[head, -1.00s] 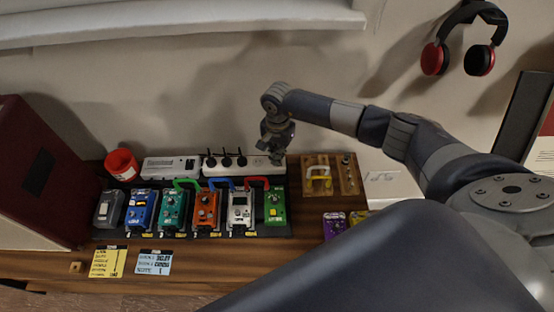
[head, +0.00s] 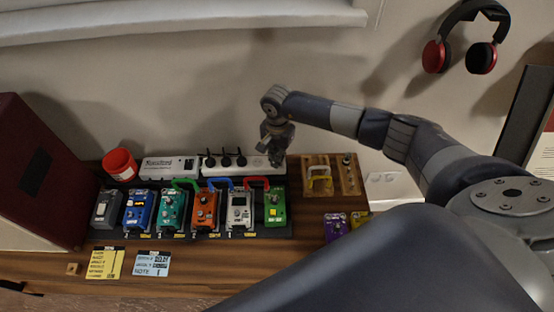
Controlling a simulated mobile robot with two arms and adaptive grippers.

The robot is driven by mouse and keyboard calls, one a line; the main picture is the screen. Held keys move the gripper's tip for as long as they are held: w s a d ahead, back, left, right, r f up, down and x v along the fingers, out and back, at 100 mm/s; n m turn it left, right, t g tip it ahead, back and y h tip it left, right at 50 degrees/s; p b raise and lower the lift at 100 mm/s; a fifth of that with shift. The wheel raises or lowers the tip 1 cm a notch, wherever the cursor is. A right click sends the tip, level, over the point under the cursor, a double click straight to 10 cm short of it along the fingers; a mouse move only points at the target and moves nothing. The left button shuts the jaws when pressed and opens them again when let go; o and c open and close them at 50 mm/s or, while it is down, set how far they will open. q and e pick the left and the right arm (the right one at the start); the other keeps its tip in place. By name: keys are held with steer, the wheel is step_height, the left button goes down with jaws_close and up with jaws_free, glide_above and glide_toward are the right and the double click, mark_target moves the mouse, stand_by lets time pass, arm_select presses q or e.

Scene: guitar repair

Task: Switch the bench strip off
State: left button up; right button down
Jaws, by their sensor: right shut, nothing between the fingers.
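The white bench strip (head: 218,171) lies along the back of the wooden bench, behind the pedals, with several black plugs (head: 227,158) in it. My right gripper (head: 276,160) is shut and empty. It points down at the strip's right end, over or touching it; I cannot tell which. It hides part of that end, and no switch shows clearly there. My left gripper is not in view.
A row of coloured pedals on a dark board (head: 105,232) stands in front of the strip. A red cup (head: 120,164) stands left. Yellow (head: 104,263) and blue (head: 151,264) notes lie in front.

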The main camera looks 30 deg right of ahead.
steer(key=shift+r+p, duration=0.55)
steer(key=shift+r, duration=0.05)
steer(key=shift+r+p, duration=1.65)
steer(key=shift+r, duration=1.15)
